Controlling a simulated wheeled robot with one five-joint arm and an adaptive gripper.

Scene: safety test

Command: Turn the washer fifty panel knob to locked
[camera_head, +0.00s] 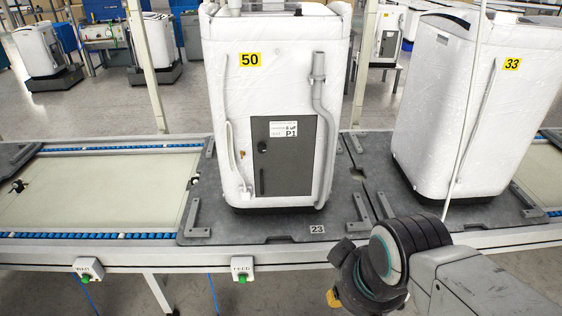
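Washer fifty (218,90) is a white wrapped machine with a yellow "50" label, standing upright on a dark pallet (240,227). A dark grey panel (290,178) with a white "P1" sticker is on its front. A small black knob (262,146) sits near the panel's upper left; its exact setting is too small to read. My arm reaches in from the lower right. My gripper (341,284), dark with an orange-yellow part, is low in front of the pallet, well below and to the right of the knob and apart from the washer. Its fingers are not clear.
Washer 33 (470,95) stands to the right on another pallet. A grey hose (319,110) runs down right of the panel; a white hose (234,160) is to its left. Two green-button boxes (242,268) hang on the conveyor's front edge (140,252). The left conveyor section (95,190) is mostly bare.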

